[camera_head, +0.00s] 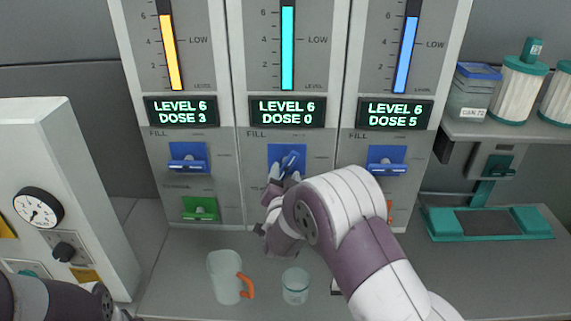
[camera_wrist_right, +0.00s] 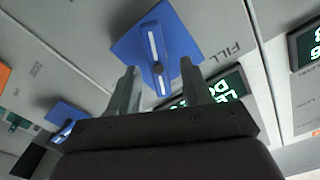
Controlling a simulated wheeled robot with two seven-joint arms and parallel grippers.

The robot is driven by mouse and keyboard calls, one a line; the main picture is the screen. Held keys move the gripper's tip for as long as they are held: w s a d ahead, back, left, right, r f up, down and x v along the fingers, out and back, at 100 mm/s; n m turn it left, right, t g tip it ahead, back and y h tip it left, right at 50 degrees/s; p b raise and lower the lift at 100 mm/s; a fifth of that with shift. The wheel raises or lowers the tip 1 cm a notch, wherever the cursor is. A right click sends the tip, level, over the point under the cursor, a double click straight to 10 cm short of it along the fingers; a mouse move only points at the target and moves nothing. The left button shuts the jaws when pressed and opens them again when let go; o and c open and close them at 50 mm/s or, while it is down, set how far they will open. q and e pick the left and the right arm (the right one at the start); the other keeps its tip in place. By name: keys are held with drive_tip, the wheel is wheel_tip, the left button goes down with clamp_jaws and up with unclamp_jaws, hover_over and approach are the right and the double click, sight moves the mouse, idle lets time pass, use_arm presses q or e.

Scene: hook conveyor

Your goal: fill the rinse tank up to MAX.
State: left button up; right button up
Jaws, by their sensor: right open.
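The middle column has a teal level gauge (camera_head: 288,48) and a display (camera_head: 287,112) reading LEVEL 6, DOSE 0. Below it, under FILL, is a blue plate with a lever (camera_head: 290,160), turned at a slant. The name of the tank is not readable. My right gripper (camera_head: 280,178) is open at this lever; in the right wrist view its fingers (camera_wrist_right: 160,85) stand apart just before the blue plate and its lever (camera_wrist_right: 155,50). Contact cannot be told. My left arm (camera_head: 50,300) shows at the lower left; its gripper is out of view.
The left column has a yellow gauge (camera_head: 170,52) and level FILL lever (camera_head: 188,164). The right column has a blue gauge (camera_head: 407,55) and level FILL lever (camera_head: 388,167). A jug (camera_head: 225,278) and a cup (camera_head: 295,286) stand on the counter below. Filters (camera_head: 521,88) stand on the right shelf.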

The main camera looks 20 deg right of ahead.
sight(286, 168)
drive_tip(key=x, duration=0.3)
drive_tip(key=shift+w+d, duration=0.2)
drive_tip(key=shift+d, duration=0.05)
drive_tip(key=shift+w+d+f, duration=0.1)
drive_tip(key=shift+w+f, duration=0.05)
drive_tip(key=shift+w, duration=0.1)
drive_tip(key=shift+s, duration=0.2)
drive_tip(key=shift+c, duration=0.7)
clamp_jaws()
drive_tip(key=shift+b, duration=0.3)
drive_tip(key=m+b, duration=0.9)
drive_tip(key=b, duration=0.6)
drive_tip(key=shift+f+m, duration=0.1)
drive_tip(key=shift+m, duration=0.3)
drive_tip(key=shift+r+m+b, duration=0.3)
drive_tip(key=shift+m+b, duration=0.8)
drive_tip(key=shift+b, duration=0.1)
